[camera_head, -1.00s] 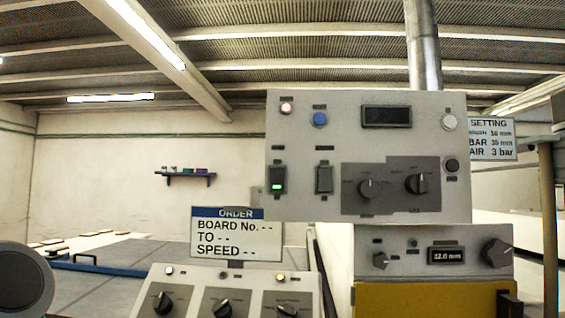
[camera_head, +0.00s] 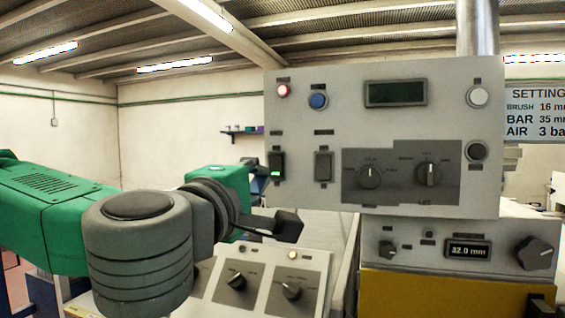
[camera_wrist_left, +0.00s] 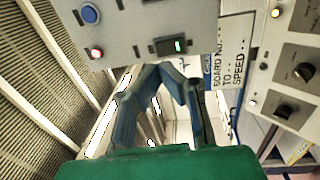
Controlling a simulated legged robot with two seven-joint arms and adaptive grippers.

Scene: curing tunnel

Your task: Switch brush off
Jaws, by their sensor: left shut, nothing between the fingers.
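The upright grey control panel (camera_head: 235,0) is not what I mark here; its face (camera_head: 420,120) carries two rocker switches. The left rocker (camera_head: 276,165) has a lit green window, which also shows in the left wrist view (camera_wrist_left: 179,46). The right rocker (camera_head: 324,166) is dark. The labels are too small to read, so I cannot tell which control is the brush's.
A sloped console (camera_head: 262,275) with knobs stands below, partly hidden by my left arm. A yellow-fronted unit (camera_head: 440,292) with a 32.0 mm display is at lower right. A settings sign (camera_head: 535,112) hangs at right. The order sign (camera_wrist_left: 232,45) shows in the wrist view.

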